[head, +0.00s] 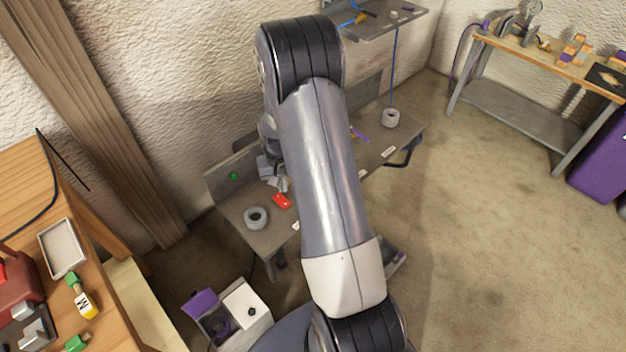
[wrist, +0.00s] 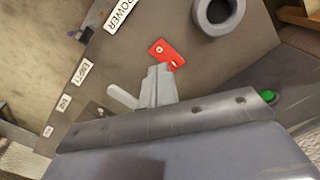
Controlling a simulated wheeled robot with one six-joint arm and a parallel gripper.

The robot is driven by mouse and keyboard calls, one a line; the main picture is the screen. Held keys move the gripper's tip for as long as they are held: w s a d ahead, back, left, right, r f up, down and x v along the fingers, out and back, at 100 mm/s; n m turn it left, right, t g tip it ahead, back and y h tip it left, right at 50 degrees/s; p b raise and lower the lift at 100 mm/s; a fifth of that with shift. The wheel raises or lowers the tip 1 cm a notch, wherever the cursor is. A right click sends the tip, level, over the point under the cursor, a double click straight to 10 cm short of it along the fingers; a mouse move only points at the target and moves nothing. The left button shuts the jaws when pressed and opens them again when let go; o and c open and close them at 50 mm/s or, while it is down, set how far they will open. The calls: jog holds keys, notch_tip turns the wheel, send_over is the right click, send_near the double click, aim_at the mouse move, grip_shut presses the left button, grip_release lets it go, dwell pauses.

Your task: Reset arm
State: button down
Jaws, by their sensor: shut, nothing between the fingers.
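My gripper (wrist: 160,70) is shut and empty in the wrist view, its light grey fingers together. The fingertips appear beside a small red part (wrist: 166,52) on the grey workbench; whether they touch it I cannot tell. In the head view my gripper (head: 279,184) shows small, partly hidden behind my arm, over the left part of the bench (head: 234,205). The red part (head: 282,201) lies just below it in the picture. My raised arm fills the middle of the head view and hides much of the bench.
A grey ring (head: 256,218) lies on the bench, also seen in the wrist view (wrist: 218,12). A green button (head: 234,176) is near the bench's back panel. A wooden table (head: 100,290) stands left, a white box (head: 247,303) in front.

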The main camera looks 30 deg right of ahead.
aim_at(285, 203)
jog(key=shift+r, duration=0.45)
jog(key=shift+f, duration=0.15)
notch_tip(285, 203, down, 7)
jog(key=b, duration=0.4)
jog(key=shift+r, duration=0.3)
